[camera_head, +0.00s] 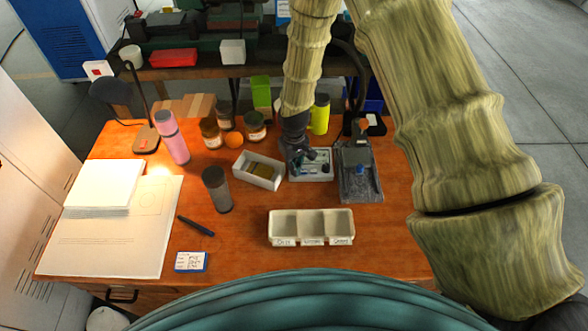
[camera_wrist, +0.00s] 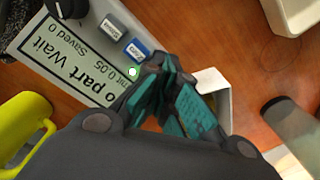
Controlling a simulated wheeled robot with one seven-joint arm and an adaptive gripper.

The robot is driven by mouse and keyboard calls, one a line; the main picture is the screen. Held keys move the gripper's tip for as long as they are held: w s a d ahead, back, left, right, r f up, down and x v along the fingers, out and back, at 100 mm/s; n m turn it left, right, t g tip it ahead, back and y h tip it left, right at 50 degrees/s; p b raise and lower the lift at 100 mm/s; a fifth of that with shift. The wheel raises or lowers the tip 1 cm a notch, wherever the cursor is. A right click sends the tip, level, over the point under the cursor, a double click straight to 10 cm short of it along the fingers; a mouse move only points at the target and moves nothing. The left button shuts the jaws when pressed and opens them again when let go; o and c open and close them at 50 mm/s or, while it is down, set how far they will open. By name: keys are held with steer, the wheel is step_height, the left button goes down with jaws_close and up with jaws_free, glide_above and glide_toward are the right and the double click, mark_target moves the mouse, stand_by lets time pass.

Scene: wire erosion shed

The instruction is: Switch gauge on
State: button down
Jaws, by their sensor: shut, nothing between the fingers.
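The gauge's light grey readout box (camera_head: 318,172) stands on the desk in the head view, partly hidden by my gripper (camera_head: 303,163). In the wrist view its screen (camera_wrist: 65,55) is lit and reads "...o part Wait", "...mit 0.05" and "Saved 0". A grey button (camera_wrist: 112,27), a blue button (camera_wrist: 136,50), a dark knob (camera_wrist: 66,7) and a small green light (camera_wrist: 133,71) show on it. My gripper (camera_wrist: 160,68) is shut and empty, its fingertips over the box's edge near the green light and blue button. I cannot tell whether they touch it.
A dark stand on a grey base (camera_head: 360,185) is right of the box. A white box with a brass-coloured block (camera_head: 247,179) is left.

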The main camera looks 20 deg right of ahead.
steer(key=shift+r+p, duration=2.15)
steer(key=shift+r, duration=1.3)
